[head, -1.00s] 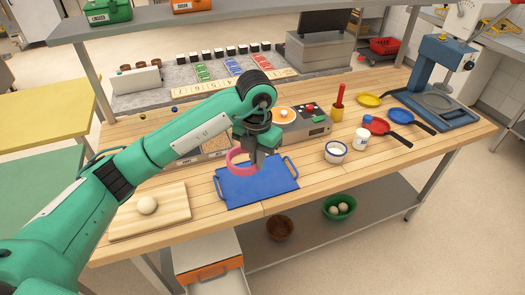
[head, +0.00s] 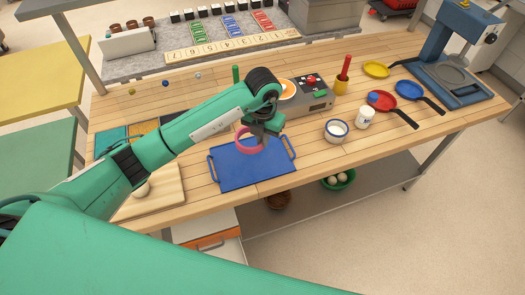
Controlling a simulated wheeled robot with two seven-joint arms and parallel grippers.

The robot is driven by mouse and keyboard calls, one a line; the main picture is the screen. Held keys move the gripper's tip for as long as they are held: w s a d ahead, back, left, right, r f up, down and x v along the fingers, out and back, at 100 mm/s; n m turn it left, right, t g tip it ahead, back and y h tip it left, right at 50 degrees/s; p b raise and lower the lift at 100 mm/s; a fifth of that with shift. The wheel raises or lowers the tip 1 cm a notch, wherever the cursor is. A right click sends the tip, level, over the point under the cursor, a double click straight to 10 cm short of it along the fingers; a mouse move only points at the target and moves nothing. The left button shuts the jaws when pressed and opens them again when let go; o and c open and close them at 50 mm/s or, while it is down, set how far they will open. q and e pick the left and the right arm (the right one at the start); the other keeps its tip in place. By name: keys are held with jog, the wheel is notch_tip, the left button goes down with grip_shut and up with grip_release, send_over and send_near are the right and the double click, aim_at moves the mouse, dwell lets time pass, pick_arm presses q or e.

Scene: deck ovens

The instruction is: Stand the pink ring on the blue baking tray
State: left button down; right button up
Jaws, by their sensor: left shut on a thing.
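The pink ring (head: 243,148) is held upright by my left gripper (head: 261,143), which is shut on its right side. The ring shows over the far edge of the blue baking tray (head: 245,175); I cannot tell whether it touches the tray. The tray lies flat on the wooden table with a handle at each short end, and nothing else lies on it. The gripper's fingers hide part of the ring. My right gripper is not in view.
A wooden board (head: 165,183) with a pale ball (head: 141,190) lies left of the tray, partly behind my arm. A grey appliance (head: 310,97) stands behind. A white-filled bowl (head: 336,131), a white jar (head: 365,118) and pans (head: 384,101) stand right.

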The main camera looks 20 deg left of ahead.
pick_arm(q)
notch_tip(320, 180, down, 9)
jog(key=shift+r+p, duration=0.2)
jog(key=shift+p, duration=0.9)
jog(key=shift+f, duration=0.25)
jog(key=c, duration=1.6)
grip_release()
jog(key=shift+r, duration=0.1)
